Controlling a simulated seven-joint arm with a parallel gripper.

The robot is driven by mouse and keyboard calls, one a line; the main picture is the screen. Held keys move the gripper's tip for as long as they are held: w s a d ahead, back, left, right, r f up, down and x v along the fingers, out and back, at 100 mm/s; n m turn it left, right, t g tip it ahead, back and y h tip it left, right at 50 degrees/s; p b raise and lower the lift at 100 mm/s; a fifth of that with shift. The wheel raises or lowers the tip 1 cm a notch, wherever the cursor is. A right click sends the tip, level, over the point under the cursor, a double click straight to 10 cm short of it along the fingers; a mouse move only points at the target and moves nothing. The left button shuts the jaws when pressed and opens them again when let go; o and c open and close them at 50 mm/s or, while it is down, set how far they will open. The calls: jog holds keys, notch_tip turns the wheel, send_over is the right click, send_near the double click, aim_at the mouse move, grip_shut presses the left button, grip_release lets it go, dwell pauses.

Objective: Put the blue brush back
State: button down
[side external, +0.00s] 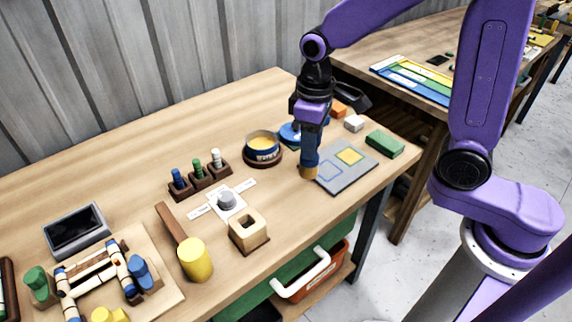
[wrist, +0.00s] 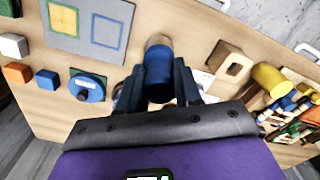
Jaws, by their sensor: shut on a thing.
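The blue brush (side external: 310,150) has a thick blue handle and a tan end pointing down. My gripper (side external: 312,123) is shut on its handle and holds it upright beside the left edge of a grey board (side external: 334,184). I cannot tell whether the tan end touches the table. In the wrist view the brush (wrist: 158,72) sits between the two dark fingers. A light wooden block with a square hole (side external: 249,232) stands on a brown base to the left of the brush. The block also shows right of my gripper in the wrist view (wrist: 225,67), with its hole empty.
A yellow-filled bowl (side external: 262,146) stands left of my gripper, with a blue disc (side external: 290,133) behind it. A white plate with a grey knob (side external: 226,200), several pegs in brown holders, a yellow mallet (side external: 195,259) and a green block (side external: 385,144) surround the work.

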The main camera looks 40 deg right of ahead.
jog(key=shift+w+a+f, duration=0.35)
jog(key=shift+w+f, duration=0.55)
jog(key=shift+f, duration=0.65)
jog(key=shift+w+a+f, duration=0.35)
jog(key=shift+w+f, duration=0.6)
jog(key=shift+f, duration=0.65)
jog(key=shift+w+a+f, duration=0.35)
jog(key=shift+w+f, duration=0.55)
jog(key=shift+f, duration=0.65)
jog(key=shift+f, duration=0.15)
jog(key=c, duration=0.8)
grip_release()
notch_tip(320, 180, up, 12)
jog(key=shift+d+r, duration=0.1)
jog(key=shift+r, duration=0.05)
